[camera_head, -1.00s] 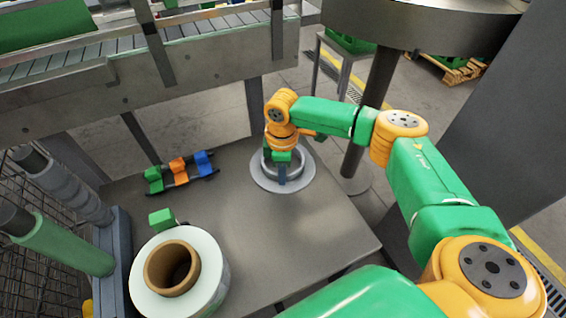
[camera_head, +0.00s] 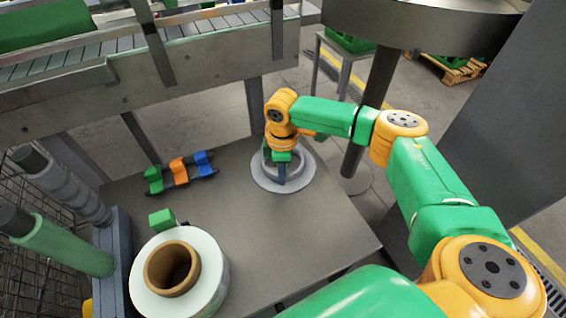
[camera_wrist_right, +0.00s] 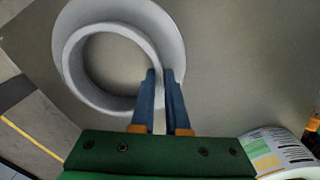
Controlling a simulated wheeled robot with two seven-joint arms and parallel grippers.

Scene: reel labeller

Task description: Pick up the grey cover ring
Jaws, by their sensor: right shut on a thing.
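The grey cover ring (camera_head: 301,178) lies on the metal table, a flat flange with a raised collar. In the right wrist view the cover ring (camera_wrist_right: 72,50) fills the upper left. My right gripper (camera_head: 283,181) points down at the ring. In the right wrist view the blue fingers of the right gripper (camera_wrist_right: 165,78) are shut on the collar wall, one finger inside the collar and one outside. The ring appears to rest on the table. My left gripper is not in view.
A label reel (camera_head: 205,262) with a brown core stands at the table's front left. A rack of green, orange and blue pieces (camera_head: 180,176) lies at the back left. A conveyor (camera_head: 190,77) runs behind. The table (camera_head: 285,240) is clear at front centre.

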